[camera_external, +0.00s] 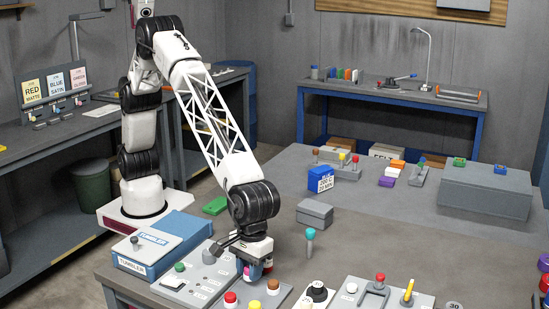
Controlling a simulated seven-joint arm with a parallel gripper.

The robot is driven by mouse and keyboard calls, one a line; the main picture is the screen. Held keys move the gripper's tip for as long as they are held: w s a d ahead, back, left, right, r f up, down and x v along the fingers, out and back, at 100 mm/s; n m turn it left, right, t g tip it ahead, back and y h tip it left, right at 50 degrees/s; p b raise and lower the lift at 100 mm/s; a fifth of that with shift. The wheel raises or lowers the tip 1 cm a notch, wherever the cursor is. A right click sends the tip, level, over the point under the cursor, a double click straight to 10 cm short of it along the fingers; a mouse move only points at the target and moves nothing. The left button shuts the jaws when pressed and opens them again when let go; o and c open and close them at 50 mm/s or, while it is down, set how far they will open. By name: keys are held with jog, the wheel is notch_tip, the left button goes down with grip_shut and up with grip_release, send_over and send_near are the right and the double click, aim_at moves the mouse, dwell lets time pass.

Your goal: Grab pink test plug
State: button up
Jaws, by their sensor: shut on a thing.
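My gripper (256,266) points down at the front of the grey table, over a grey panel with several coloured plugs. It is shut on a pink plug (247,271), which shows as a small pink patch at the fingertips. Most of the pink plug is hidden by the fingers. Blue and green bits also show beside the fingers. I cannot tell whether the plug is clear of the panel.
Close by are a red plug (231,298), a brown plug (273,285) and a green knob (180,267). A blue tumbler box (158,248) stands left. A teal-topped peg (310,236) and grey box (314,212) stand behind.

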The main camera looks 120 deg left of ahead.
jog(key=shift+r, duration=0.7)
jog(key=shift+s+a+r, duration=0.15)
jog(key=shift+s, duration=0.15)
jog(key=s+a, duration=0.2)
jog(key=s, duration=0.2)
jog(key=s+a+r, duration=0.1)
jog(key=s+a, duration=0.2)
jog(key=s, duration=0.2)
jog(key=s+a, duration=0.2)
jog(key=s, duration=0.2)
jog(key=shift+s+a+r, duration=0.15)
jog(key=shift+s+a, duration=0.05)
jog(key=shift+s, duration=0.05)
